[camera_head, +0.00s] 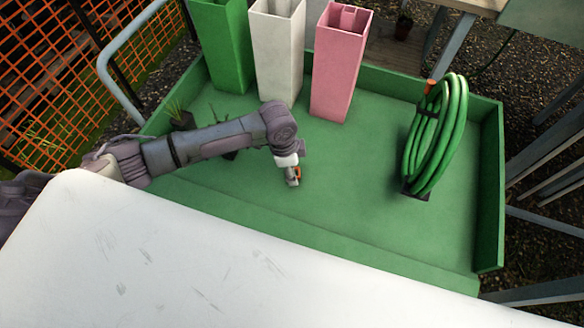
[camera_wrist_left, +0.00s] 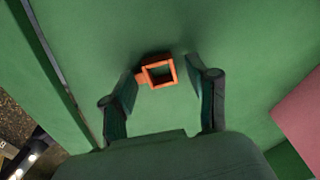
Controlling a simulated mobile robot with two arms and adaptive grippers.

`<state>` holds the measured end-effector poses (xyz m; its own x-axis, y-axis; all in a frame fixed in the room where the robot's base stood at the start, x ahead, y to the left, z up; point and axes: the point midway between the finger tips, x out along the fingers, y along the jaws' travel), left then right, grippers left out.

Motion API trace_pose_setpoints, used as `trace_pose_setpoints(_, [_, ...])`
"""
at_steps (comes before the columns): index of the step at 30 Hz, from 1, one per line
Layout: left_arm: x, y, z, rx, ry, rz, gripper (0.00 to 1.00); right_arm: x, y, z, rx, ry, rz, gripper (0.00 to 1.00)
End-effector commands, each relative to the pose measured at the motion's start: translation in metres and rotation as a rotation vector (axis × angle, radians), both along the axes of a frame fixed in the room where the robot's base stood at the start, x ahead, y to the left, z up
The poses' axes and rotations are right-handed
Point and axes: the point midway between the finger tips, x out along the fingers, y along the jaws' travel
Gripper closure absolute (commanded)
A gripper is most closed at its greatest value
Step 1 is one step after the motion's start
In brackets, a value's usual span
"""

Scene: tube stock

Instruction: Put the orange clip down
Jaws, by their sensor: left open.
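The orange clip (camera_wrist_left: 158,72) is a small square ring with a tab on its left side. In the left wrist view it is between the tips of my left gripper (camera_wrist_left: 160,92), with the green tray surface behind it; I cannot tell whether it touches that surface. The fingers are apart, and the left one is close to the clip's tab. In the head view my left gripper (camera_head: 292,182) points down over the green tray (camera_head: 400,262), with a bit of the orange clip (camera_head: 297,173) beside it, mostly hidden. My right gripper is not in view.
Green (camera_head: 222,45), white (camera_head: 277,50) and pink (camera_head: 341,65) square tubes stand at the tray's back. A coiled green hose (camera_head: 452,135) stands on the right. Small potted plants (camera_head: 182,118) are near my left arm. The tray's middle right is clear.

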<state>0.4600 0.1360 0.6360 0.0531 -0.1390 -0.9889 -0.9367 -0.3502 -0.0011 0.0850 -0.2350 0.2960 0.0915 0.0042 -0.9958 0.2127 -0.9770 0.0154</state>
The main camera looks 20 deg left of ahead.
Motion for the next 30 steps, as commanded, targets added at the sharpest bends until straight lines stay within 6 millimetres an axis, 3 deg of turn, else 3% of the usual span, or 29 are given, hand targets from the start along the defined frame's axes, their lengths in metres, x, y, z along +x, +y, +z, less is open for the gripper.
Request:
trace_pose_setpoints(15, [-0.004,0.014,0.099,0.000,-0.002,0.000,0.41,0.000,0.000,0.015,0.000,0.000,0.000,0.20])
trace_pose_setpoints(21, [-0.006,0.016,0.115,-0.001,0.000,0.001,0.41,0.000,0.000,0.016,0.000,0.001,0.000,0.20])
trace_pose_setpoints(30, [-0.006,0.016,0.116,0.000,0.000,0.001,0.41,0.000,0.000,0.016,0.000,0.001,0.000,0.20])
